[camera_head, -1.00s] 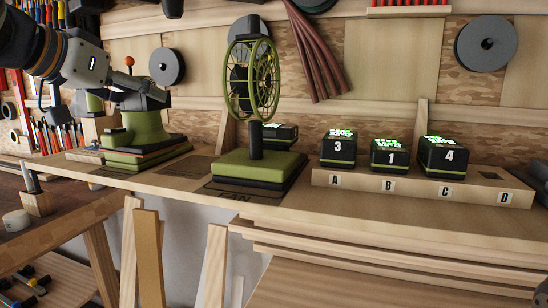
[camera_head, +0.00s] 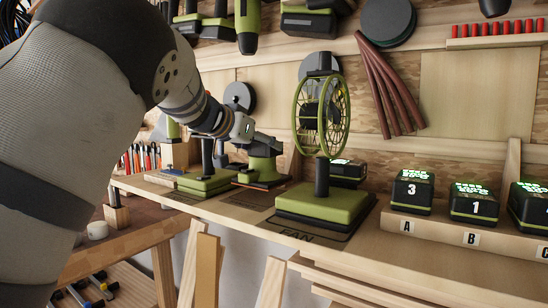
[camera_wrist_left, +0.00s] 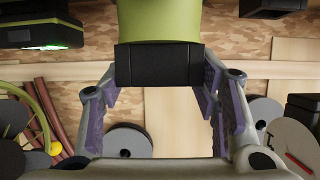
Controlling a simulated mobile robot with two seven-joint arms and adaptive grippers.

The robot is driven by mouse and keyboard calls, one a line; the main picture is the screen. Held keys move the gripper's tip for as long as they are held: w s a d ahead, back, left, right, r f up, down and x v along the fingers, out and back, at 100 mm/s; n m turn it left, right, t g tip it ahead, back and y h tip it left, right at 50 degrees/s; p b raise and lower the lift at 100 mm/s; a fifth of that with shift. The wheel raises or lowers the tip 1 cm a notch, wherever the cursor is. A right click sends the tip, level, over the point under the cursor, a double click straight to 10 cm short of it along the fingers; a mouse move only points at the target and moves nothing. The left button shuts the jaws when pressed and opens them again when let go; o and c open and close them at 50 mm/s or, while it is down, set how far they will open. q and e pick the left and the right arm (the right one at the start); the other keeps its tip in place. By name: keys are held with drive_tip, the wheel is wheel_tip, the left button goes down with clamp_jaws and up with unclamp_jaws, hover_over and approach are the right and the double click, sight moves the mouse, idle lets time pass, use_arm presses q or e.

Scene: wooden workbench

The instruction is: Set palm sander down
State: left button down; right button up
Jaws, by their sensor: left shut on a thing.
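The palm sander (camera_head: 264,163), green with a dark base, is in the middle of the head view, low over the bench between a green stand and the fan. I cannot tell whether its base touches the bench. My left gripper (camera_wrist_left: 158,80) is shut on it. In the left wrist view the finger pads lie on both sides of its black part (camera_wrist_left: 152,64), with the green part (camera_wrist_left: 158,18) beyond. In the head view my large left arm comes in from the left and partly hides the gripper's fingers. My right gripper is not in view.
The green fan (camera_head: 322,115) stands on its base close to the sander's right. The green stand (camera_head: 205,184) with a black post is to its left. Numbered batteries (camera_head: 411,190) sit on a lettered rack at right. The bench front edge (camera_head: 235,222) runs below.

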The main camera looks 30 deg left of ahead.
sight(259, 156)
use_arm(q)
drive_tip(key=shift+f, duration=1.4)
drive_tip(key=shift+f, duration=0.1)
drive_tip(key=c, duration=0.6)
unclamp_jaws()
drive_tip(key=shift+f, duration=0.15)
drive_tip(key=shift+r, duration=0.2)
drive_tip(key=d+v, duration=0.1)
drive_tip(key=v, duration=1.1)
drive_tip(key=shift+a, duration=0.4)
